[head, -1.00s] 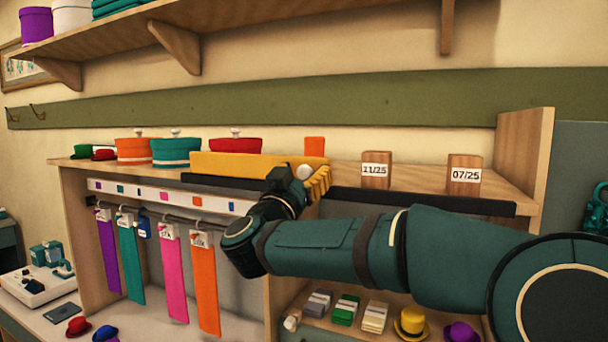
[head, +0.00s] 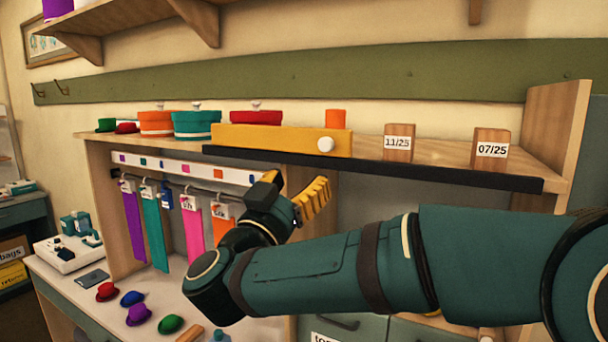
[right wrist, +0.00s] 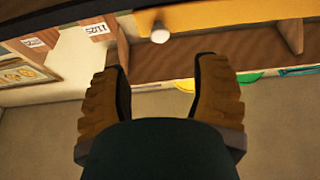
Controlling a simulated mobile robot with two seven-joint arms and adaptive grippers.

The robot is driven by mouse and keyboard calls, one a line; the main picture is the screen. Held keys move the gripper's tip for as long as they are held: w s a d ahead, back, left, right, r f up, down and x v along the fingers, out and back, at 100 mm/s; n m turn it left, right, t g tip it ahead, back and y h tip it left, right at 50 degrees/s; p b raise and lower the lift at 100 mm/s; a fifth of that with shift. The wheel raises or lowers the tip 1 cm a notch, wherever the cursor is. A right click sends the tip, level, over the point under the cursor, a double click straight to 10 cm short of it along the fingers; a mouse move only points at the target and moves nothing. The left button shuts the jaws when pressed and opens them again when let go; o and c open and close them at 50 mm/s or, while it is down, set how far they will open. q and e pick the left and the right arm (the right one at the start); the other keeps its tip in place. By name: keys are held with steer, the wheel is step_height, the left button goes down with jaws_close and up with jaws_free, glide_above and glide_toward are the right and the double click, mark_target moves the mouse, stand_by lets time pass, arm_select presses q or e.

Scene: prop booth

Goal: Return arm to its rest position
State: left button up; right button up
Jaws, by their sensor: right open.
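My right arm reaches in from the right in the head view, and its gripper (head: 292,194) is in front of the shelf unit, below the shelf's dark front edge. The gripper is open and empty. In the right wrist view its two ridged yellow-brown fingers (right wrist: 160,95) stand apart with nothing between them. A yellow box with a white knob (head: 270,139) sits on the shelf above the gripper, apart from it. The white knob also shows in the right wrist view (right wrist: 159,34), beyond the fingers. My left gripper is not in view.
The shelf's dark edge (head: 400,173) runs above my right gripper. Ribbons (head: 155,232) hang on a rail to its left. Small hats (head: 138,315) lie on the counter below. Wooden date blocks (head: 490,149) and round boxes (head: 197,124) stand on the shelf.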

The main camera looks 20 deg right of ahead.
stand_by(0.4)
steer(key=w+a+f+n+t+y+b, duration=0.2)
steer(key=w+f+n+y, duration=0.25)
steer(key=f, duration=0.65)
steer(key=w+a+f+n+t+y+b, duration=0.1)
steer(key=w+a+f+n+t+y, duration=0.15)
steer(key=w+f+y, duration=0.6)
steer(key=s+a+f+n+g+y+b, duration=0.1)
steer(key=s+f+g, duration=0.1)
steer(key=f, duration=0.8)
steer(key=s+a+f+n+g+y+b, duration=0.1)
steer(key=f+g, duration=0.1)
steer(key=f, duration=0.7)
steer(key=s+a+f+g+y+b, duration=0.1)
steer(key=s+f+g+y, duration=0.3)
steer(key=f, duration=0.7)
steer(key=s+f+g+b, duration=0.1)
steer(key=s+f+g, duration=0.2)
steer(key=s+f, duration=0.55)
steer(key=s+a+f+m+g+y+b, duration=0.1)
steer(key=s+f+g, duration=0.5)
steer(key=s+f, duration=0.6)
steer(key=shift+s+f+y+b, duration=0.15)
steer(key=shift+f+y+b, duration=0.35)
steer(key=shift+f, duration=0.35)
